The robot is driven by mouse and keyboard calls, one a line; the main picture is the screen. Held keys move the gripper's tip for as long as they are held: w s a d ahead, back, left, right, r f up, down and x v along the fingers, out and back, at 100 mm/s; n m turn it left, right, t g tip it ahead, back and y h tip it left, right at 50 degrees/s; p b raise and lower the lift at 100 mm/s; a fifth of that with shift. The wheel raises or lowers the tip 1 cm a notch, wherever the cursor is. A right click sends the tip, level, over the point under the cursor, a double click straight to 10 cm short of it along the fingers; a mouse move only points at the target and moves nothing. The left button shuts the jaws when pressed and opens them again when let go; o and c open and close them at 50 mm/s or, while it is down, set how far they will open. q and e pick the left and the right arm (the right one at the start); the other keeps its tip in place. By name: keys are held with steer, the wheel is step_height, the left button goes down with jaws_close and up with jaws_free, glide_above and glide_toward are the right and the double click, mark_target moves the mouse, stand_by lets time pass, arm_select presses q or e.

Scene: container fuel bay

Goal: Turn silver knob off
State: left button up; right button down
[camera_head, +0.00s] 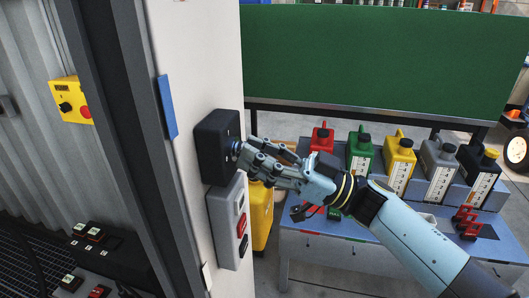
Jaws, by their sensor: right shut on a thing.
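A black box (212,150) is mounted on the edge of the white wall panel, and the silver knob (236,147) is on its right-hand face, mostly hidden by my fingers. My right gripper (243,151) reaches in from the right and is shut on the silver knob. The knob's turn position cannot be made out behind the fingers. My left gripper does not show.
A blue table (330,246) with several coloured fuel cans stands behind my right arm. A yellow control box (70,101) hangs on the corrugated wall at left.

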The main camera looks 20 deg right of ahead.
steer(key=shift+w+d+r+n+g+b, duration=0.1)
steer(key=shift+n+g+b, duration=1.05)
steer(key=shift+n, duration=1.4)
steer(key=shift+a+n+g+b, duration=0.1)
steer(key=shift+n+g+b, duration=1.05)
steer(key=shift+n, duration=1.35)
steer(key=shift+w+d+r+n+g+b, duration=0.1)
steer(key=shift+n+g+b, duration=1.05)
steer(key=shift+n, duration=1.4)
steer(key=c, duration=1)
jaws_free()
steer(key=shift+c, duration=0.2)
steer(key=shift+d, duration=0.1)
